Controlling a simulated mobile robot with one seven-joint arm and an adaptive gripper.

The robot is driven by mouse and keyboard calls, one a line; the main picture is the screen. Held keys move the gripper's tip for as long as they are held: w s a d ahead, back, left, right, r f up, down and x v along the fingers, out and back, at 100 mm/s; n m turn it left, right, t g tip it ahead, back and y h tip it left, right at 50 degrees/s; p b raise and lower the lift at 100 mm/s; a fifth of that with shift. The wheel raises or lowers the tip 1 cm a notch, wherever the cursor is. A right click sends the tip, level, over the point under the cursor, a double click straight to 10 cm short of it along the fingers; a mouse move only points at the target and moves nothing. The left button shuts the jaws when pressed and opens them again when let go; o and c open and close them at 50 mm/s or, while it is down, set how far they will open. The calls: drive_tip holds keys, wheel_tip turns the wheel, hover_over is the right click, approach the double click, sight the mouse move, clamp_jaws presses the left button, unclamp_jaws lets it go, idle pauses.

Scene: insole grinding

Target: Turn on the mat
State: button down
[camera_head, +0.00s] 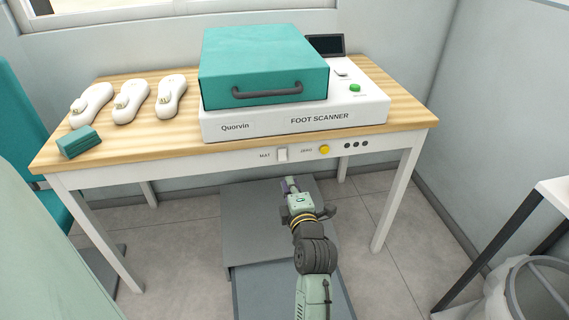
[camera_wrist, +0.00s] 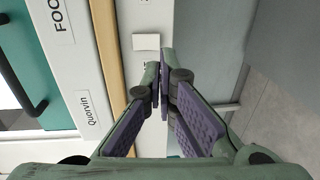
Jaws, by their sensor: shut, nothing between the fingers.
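The white mat switch (camera_head: 282,155) sits on the front apron of the table, beside the "MAT" label. In the wrist view the switch (camera_wrist: 146,42) is a small white rectangle beyond my fingertips. My gripper (camera_head: 287,186) is below the switch in the head view, in front of the table. In the wrist view my gripper (camera_wrist: 160,82) has its purple-padded fingertips together, with nothing between them. A gap in the picture separates the tips from the switch; I cannot tell the depth. A grey flat mat-like slab (camera_head: 245,235) lies on the floor under my arm.
Shoe lasts and a teal block (camera_head: 78,142) lie at left.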

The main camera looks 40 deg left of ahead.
sight(282, 159)
drive_tip(key=p+x, duration=0.2)
drive_tip(key=x, duration=0.6)
drive_tip(key=shift+w+a, duration=0.2)
drive_tip(key=shift+w, duration=0.05)
drive_tip(key=shift+f, duration=0.15)
drive_tip(key=b, duration=0.3)
drive_tip(key=shift+w+a+t, duration=0.2)
drive_tip(key=shift+a+t, duration=0.05)
drive_tip(key=shift+t, duration=0.15)
drive_tip(key=shift+y, duration=0.3)
